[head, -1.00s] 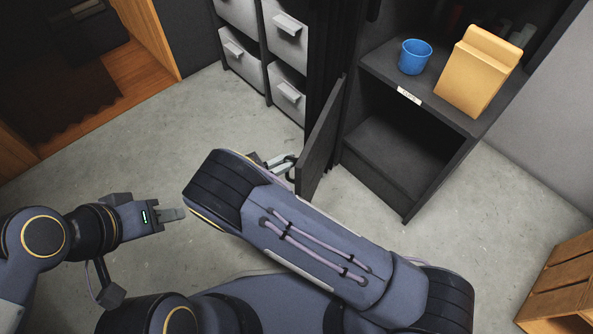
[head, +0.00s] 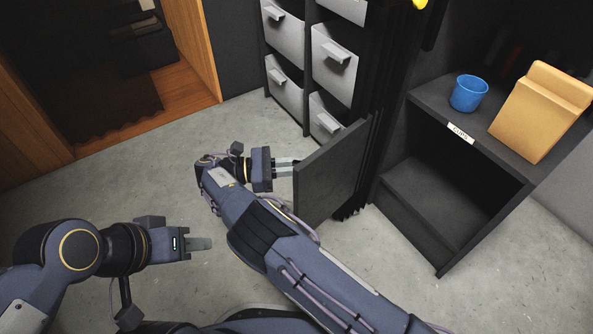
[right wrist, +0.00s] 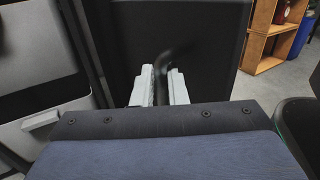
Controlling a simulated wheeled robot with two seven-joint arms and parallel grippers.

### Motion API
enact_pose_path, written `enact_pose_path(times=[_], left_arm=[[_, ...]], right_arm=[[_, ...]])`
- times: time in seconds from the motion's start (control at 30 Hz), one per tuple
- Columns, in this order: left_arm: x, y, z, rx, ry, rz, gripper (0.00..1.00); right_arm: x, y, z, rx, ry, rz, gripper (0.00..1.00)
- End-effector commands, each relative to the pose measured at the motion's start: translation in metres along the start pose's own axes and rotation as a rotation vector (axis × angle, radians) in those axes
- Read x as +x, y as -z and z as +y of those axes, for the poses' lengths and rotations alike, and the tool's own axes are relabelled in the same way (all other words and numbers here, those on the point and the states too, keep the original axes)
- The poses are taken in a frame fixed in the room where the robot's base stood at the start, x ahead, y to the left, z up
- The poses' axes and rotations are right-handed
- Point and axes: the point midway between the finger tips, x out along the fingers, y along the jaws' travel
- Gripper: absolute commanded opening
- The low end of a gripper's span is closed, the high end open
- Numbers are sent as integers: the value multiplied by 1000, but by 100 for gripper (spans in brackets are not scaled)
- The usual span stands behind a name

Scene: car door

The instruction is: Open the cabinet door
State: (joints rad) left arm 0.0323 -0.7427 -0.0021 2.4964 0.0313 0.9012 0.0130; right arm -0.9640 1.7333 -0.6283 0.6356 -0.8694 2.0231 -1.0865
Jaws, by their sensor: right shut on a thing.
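The dark cabinet (head: 492,157) stands at the right in the head view, its lower compartment open and seemingly empty. Its dark door (head: 333,172) is swung well out to the left of the opening. My right gripper (head: 288,168) is at the door's outer side. In the right wrist view, its pale fingers (right wrist: 162,84) are shut on a dark, curved door handle (right wrist: 176,58), partly hidden between them. My left gripper (head: 203,244) hangs over the floor at lower left, away from the door. Its fingers overlap from this angle, so its opening is unclear.
A blue cup (head: 468,93) and a tan box (head: 541,112) stand on the shelf above the opening. Grey drawers (head: 335,63) stand behind the door. A wooden unit (right wrist: 271,38) is at upper right in the wrist view. The concrete floor (head: 400,262) before the cabinet is clear.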

Motion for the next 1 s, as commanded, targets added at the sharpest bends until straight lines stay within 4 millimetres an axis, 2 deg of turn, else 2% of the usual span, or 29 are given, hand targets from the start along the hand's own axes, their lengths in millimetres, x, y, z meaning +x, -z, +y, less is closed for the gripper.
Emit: enact_pose_path(times=[0.03, 0.47, 0.5, 0.53, 1.0], left_arm=[[1, -1, 0, 0, 0, 0, 36], [1, -1, -1, 0, 0, 0, 36], [1, -1, -1, 0, 0, 0, 36], [1, -1, -1, 0, 0, 0, 36], [1, -1, -1, 0, 0, 0, 36]], right_arm=[[-2, -3, 10, 21, -37, 8, 0], [-5, -6, 11, 23, -36, 11, 0], [-5, -6, 10, 24, -36, 10, 23], [-5, -6, 11, 24, -37, 10, 27], [-4, -3, 10, 19, -33, 11, 27]])
